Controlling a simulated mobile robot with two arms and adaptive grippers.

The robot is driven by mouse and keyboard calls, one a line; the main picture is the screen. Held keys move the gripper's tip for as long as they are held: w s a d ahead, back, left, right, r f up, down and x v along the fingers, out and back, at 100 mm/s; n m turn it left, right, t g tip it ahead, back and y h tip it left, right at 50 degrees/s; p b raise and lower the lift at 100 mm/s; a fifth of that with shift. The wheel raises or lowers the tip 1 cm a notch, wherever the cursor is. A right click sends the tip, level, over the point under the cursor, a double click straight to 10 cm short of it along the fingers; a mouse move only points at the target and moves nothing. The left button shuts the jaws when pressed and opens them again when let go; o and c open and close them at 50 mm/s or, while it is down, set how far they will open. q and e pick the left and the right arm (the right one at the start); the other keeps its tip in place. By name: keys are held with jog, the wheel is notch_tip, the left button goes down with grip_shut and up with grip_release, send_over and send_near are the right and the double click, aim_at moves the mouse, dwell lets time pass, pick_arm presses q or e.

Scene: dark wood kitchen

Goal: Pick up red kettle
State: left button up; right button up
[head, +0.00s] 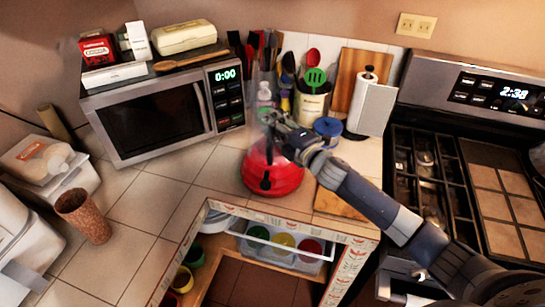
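The red kettle (280,181) stands upright on the tiled counter, in front of the utensil crock and right of the microwave. A black part shows on its front. My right arm reaches in from the lower right, and my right gripper (270,128) is over the top of the kettle. The gripper covers the kettle's upper part and handle area. I cannot tell whether the fingers are around the handle, touching it or apart from it. My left gripper is not in view.
A microwave (155,122) stands at left with boxes on top. A utensil crock (311,106), a blue-lidded jar (328,128) and a paper towel roll (372,106) stand behind. A stove (470,190) is at right. Open shelving (285,243) lies below the counter edge. The counter left of the kettle is clear.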

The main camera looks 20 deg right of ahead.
grip_shut()
jog(key=shift+w+r, duration=0.1)
jog(key=shift+r, duration=0.15)
jog(key=shift+r, duration=0.1)
